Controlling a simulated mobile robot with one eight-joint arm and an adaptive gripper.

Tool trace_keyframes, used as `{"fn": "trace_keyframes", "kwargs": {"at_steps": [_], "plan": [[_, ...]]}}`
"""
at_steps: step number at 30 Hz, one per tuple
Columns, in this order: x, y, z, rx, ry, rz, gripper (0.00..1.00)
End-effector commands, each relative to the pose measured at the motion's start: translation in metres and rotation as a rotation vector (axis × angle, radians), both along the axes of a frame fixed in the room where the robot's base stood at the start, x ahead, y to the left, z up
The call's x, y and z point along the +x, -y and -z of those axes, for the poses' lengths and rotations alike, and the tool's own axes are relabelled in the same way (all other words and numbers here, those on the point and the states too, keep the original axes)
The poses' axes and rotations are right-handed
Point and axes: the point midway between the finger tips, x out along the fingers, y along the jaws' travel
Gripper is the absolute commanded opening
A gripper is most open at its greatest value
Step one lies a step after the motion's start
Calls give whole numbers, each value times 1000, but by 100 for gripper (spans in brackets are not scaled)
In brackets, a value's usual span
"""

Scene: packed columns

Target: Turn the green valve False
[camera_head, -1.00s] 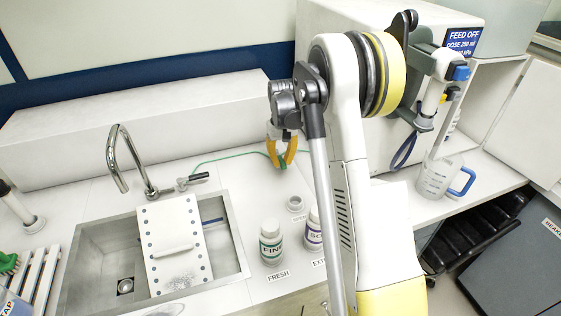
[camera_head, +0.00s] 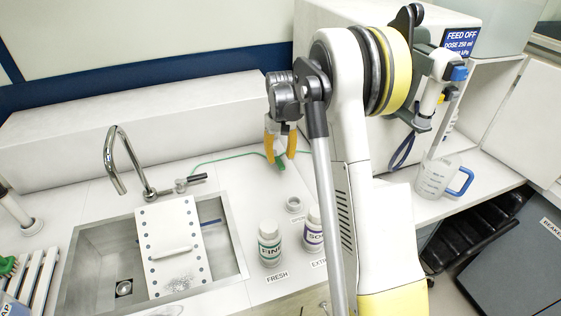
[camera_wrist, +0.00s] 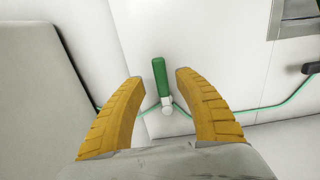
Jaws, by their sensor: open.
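The green valve (camera_wrist: 160,78) has a green handle on a small pale body, with green tubing running off to both sides. In the wrist view it stands between and just beyond the two yellow fingers of my gripper (camera_wrist: 160,82). The fingers are open and apart from it, with a gap on each side. In the head view my gripper (camera_head: 279,158) hangs over the counter behind the sink, and the green handle (camera_head: 281,165) shows partly beside its fingertips. The rest of the valve is hidden there.
A sink with a faucet (camera_head: 122,160) and a white perforated board (camera_head: 172,246) lie to the left. A white block (camera_head: 150,125) runs along the back wall. A blue-handled jug (camera_head: 434,178) stands right.

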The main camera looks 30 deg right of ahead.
Motion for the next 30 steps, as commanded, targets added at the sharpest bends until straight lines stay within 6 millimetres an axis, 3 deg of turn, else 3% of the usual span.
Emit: {"fn": "trace_keyframes", "kwargs": {"at_steps": [6, 12, 18, 30], "plan": [[0, 0, -51, 0, 0, 0, 40], [0, 0, -83, 0, 0, 0, 40], [-1, 0, -95, 0, 0, 0, 40], [0, 0, -94, 0, 0, 0, 40]]}}
